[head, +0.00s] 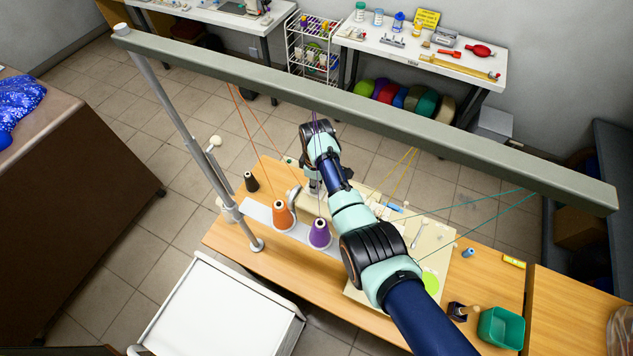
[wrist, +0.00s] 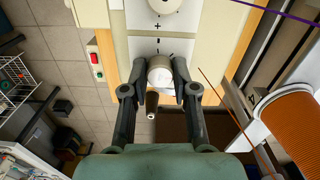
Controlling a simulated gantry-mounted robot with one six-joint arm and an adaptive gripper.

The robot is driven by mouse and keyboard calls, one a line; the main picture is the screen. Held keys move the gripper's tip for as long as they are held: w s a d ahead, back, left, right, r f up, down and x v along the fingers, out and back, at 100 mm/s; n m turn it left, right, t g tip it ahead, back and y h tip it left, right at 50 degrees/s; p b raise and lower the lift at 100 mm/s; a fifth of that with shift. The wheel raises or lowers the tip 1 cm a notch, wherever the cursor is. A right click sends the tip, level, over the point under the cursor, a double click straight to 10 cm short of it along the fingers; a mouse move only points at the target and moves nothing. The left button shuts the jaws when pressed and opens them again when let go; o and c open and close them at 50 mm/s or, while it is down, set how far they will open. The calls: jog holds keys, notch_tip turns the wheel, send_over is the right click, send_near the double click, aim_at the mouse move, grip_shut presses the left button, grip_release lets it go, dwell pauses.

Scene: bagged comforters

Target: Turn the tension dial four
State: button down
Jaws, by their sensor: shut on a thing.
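The white round tension dial (wrist: 160,72) sits between the two dark fingers of my gripper (wrist: 159,84) in the wrist view. The fingers are shut on its sides. Plus and minus marks show on the white panel (wrist: 143,46) just above this dial. A second white dial (wrist: 164,5) is cut off at the top edge of that view. In the head view my gripper (head: 315,186) reaches down at the sewing machine, and my arm hides the dials. Which dial is number four cannot be read.
An orange thread cone (head: 283,215) stands close to my gripper, with a purple cone (head: 320,233) beside it. Threads run up to the overhead rail (head: 380,115). A red switch (wrist: 96,59) is left of the panel. A green bin (head: 500,328) stands at the table's right.

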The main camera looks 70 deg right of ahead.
jog(key=c, duration=0.9)
grip_release()
notch_tip(320, 180, up, 12)
